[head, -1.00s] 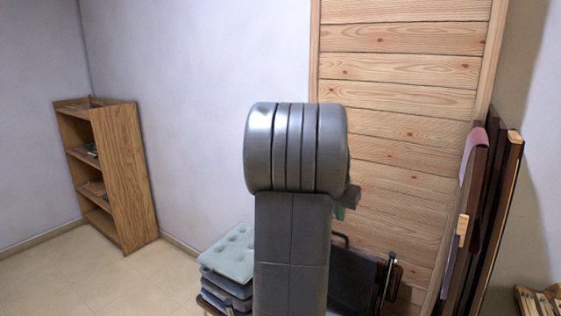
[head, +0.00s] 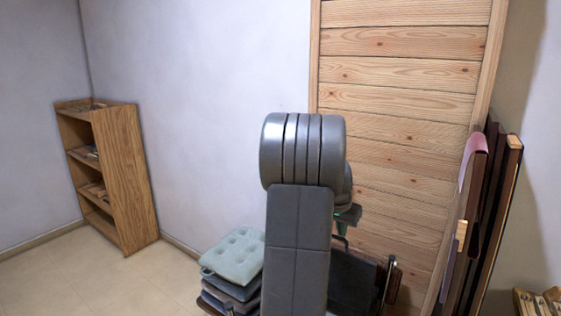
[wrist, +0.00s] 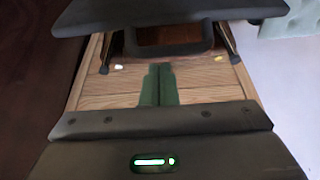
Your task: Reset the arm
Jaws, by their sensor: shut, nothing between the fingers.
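My grey arm stands upright in the middle of the head view and hides most of my gripper. Only a small dark and green part of the gripper shows past the arm's right side. In the wrist view my gripper (wrist: 159,70) shows as two green fingers side by side, closed together with nothing between them. Pale wood planks (wrist: 100,90) lie behind the fingers in that view. No piano keys can be made out.
A wooden bookshelf (head: 125,180) stands at the left wall. Stacked cushions (head: 232,258) and a dark folded chair (head: 355,280) are close by my arm. A wood-plank panel (head: 410,120) stands behind; dark boards (head: 490,220) lean at right. Floor at lower left is clear.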

